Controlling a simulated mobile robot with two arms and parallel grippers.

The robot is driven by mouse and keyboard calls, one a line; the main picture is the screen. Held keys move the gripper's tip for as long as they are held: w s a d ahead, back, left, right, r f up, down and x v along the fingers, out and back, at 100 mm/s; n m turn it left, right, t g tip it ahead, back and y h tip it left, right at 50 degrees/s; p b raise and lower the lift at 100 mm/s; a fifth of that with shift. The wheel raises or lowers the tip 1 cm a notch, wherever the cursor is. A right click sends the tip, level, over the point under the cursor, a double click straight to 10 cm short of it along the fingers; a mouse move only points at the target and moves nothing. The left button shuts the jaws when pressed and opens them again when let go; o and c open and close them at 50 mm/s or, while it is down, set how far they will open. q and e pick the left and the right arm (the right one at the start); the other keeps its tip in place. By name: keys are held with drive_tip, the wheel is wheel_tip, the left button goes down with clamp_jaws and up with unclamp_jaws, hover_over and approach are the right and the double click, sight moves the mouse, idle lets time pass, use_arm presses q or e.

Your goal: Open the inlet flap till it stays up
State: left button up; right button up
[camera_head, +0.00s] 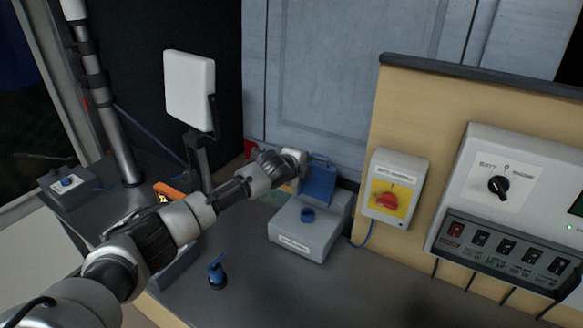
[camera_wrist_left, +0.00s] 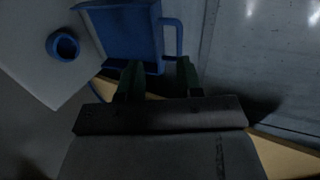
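The inlet is a grey box (camera_head: 303,230) on the counter with a round blue socket (camera_head: 308,215) on top. Its blue flap (camera_head: 318,184) stands raised behind the socket, which is uncovered. In the left wrist view the flap (camera_wrist_left: 128,32) shows a loop handle (camera_wrist_left: 180,37) on one side, and the socket (camera_wrist_left: 63,46) is left of it. My left gripper (camera_head: 296,158) is at the flap's upper left. Its two dark fingers (camera_wrist_left: 160,80) are apart, close to the flap's edge and handle; whether they touch is unclear. My right gripper is out of view.
A blue plug-like part (camera_head: 216,271) stands on the counter in front. A yellow switch box with a red knob (camera_head: 389,198) is mounted right of the inlet. A control panel (camera_head: 500,205) is further right. A white panel on a stand (camera_head: 189,90) is behind my left arm.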

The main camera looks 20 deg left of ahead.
use_arm(q)
drive_tip(key=b+v, duration=0.1)
drive_tip(key=v, duration=0.7)
drive_tip(key=shift+s, duration=0.3)
